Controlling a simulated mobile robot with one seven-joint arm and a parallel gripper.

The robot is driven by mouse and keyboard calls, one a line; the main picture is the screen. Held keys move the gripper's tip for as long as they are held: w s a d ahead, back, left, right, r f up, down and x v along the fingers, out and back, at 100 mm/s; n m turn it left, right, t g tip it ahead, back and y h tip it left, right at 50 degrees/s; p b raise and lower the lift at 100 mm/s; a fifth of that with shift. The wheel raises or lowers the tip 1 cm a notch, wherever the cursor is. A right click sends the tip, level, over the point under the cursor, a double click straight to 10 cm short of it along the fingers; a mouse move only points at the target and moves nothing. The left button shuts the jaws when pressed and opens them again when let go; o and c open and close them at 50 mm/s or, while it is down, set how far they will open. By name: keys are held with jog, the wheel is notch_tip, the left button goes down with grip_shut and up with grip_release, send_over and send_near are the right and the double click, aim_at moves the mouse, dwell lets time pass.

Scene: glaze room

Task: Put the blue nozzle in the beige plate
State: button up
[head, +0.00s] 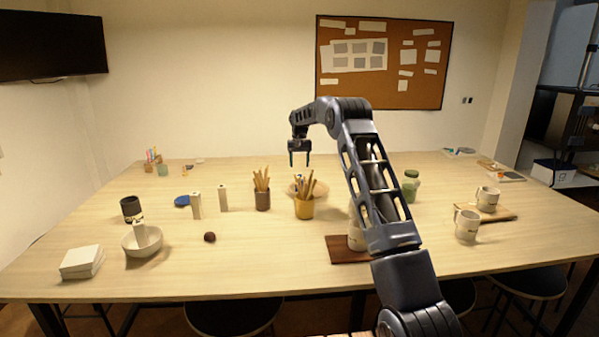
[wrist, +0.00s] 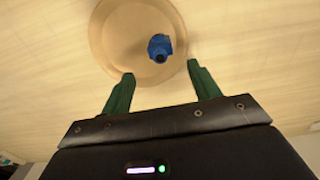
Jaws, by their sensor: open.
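The beige plate (wrist: 115,40) is a round, shallow dish in the wrist view. The blue nozzle (wrist: 160,47) shows inside the plate's outline, right of its middle, and appears to rest in it. My gripper (wrist: 160,72) is open, its green fingers apart and nothing between them, with the nozzle just beyond the fingertips. In the head view my gripper (head: 299,160) hangs pointing down above the plate (head: 320,190), clear of the table. The plate is partly hidden there by a yellow pencil cup, and the nozzle is too small to make out surely.
A green-lidded jar (head: 411,186) and white mugs (head: 467,225) are to the right. A white bowl (head: 142,243) is at front left. The table's front middle is mostly clear.

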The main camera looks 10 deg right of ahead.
jog(key=shift+r, duration=0.65)
jog(key=s+d+r+t, duration=0.1)
jog(key=s+d+r, duration=0.1)
jog(key=s+r, duration=0.4)
jog(key=s+d+r, duration=0.3)
jog(key=s+r, duration=0.3)
jog(key=r, duration=0.1)
jog(key=s+d+r+t, duration=0.1)
jog(key=s+d+r, duration=0.15)
jog(key=s, duration=0.65)
jog(key=s+d+r, duration=0.2)
jog(key=s+r, duration=0.1)
jog(key=s, duration=0.5)
jog(key=s+d+r+t, duration=0.1)
jog(key=s+d+r, duration=0.15)
jog(key=s, duration=0.65)
jog(key=s+d+f, duration=0.1)
jog(key=s+f, duration=0.2)
jog(key=s, duration=0.6)
jog(key=s+d+f+t, duration=0.1)
jog(key=s+f, duration=0.2)
jog(key=s, duration=0.6)
jog(key=s+d+f, duration=0.1)
jog(key=s+f, duration=0.2)
jog(key=s, duration=0.7)
jog(key=shift+t, duration=0.3)
